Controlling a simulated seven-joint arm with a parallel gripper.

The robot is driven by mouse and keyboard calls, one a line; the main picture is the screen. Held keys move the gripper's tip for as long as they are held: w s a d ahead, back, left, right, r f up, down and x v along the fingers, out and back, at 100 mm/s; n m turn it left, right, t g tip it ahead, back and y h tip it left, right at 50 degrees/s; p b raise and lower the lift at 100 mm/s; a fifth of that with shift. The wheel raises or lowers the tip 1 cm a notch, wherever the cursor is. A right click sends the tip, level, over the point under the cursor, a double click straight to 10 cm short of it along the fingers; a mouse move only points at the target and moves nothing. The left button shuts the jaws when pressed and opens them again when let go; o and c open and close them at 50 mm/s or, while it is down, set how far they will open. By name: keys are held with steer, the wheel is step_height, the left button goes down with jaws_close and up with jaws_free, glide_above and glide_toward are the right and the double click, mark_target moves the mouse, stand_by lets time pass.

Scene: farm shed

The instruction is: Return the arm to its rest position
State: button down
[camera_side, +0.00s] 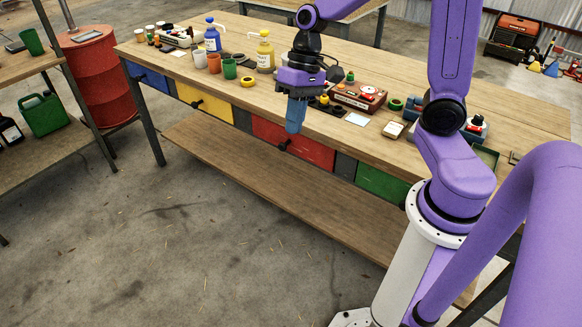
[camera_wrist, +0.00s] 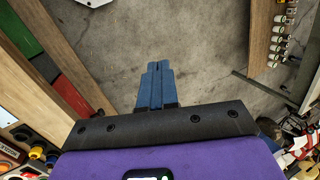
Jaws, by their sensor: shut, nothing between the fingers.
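My gripper (camera_side: 295,128) hangs in front of the workbench's front edge in the side view, with its blue fingers pointing down. In the wrist view the two blue fingers of my gripper (camera_wrist: 158,68) lie together, shut and empty, above the concrete floor. My purple arm is bent, with its upper links raised over the right part of the bench.
The wooden workbench (camera_side: 480,148) has yellow, red, green and blue drawers. A red barrel (camera_side: 96,75) stands at left. The floor in front is clear.

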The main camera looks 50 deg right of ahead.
steer(key=s+a+n+h, duration=0.1)
steer(key=s+n+h, duration=0.2)
steer(key=s+n, duration=1.1)
steer(key=s, duration=0.3)
steer(key=shift+s+r+t+h, duration=0.25)
steer(key=shift+t+h, duration=0.05)
steer(key=shift+t, duration=0.1)
